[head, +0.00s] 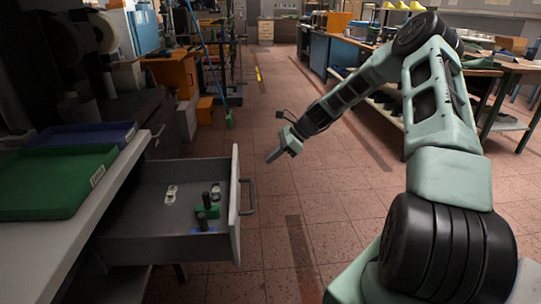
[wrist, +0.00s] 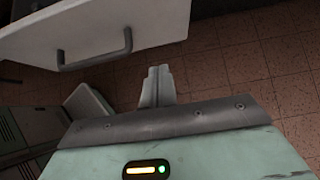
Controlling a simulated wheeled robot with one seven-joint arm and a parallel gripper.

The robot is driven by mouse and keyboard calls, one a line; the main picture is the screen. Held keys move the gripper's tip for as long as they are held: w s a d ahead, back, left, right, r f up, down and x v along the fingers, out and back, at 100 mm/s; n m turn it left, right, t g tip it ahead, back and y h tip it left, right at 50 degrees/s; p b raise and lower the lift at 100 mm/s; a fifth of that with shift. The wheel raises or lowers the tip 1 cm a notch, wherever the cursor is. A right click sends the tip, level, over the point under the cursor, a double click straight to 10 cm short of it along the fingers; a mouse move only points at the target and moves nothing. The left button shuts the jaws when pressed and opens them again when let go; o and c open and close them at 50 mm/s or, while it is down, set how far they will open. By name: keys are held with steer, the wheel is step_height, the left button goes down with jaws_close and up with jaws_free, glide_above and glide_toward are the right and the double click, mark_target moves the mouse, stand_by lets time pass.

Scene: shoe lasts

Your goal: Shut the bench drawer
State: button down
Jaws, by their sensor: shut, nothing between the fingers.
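The bench drawer (head: 172,242) is open and sticks out from under the bench at the left in the head view. Its light front panel (head: 235,205) carries a dark bar handle (head: 249,196), which also shows in the wrist view (wrist: 95,55). Several small items lie inside the drawer, among them dark and green pieces and small pale ones. My gripper (head: 272,157) is shut and empty, over the floor to the right of the drawer front and apart from the handle. In the wrist view its closed fingers (wrist: 157,72) point toward the area beside the drawer front.
A green tray (head: 50,185) and a blue tray (head: 85,134) lie on the bench top (head: 95,195) above the drawer. Orange cabinets (head: 172,73) stand further back left. A long workbench (head: 345,60) runs along the right. The tiled floor between is clear.

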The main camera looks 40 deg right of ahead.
steer(key=w+a+f, duration=0.4)
steer(key=a, duration=0.3)
steer(key=shift+w+f, duration=0.2)
steer(key=shift+w, duration=0.15)
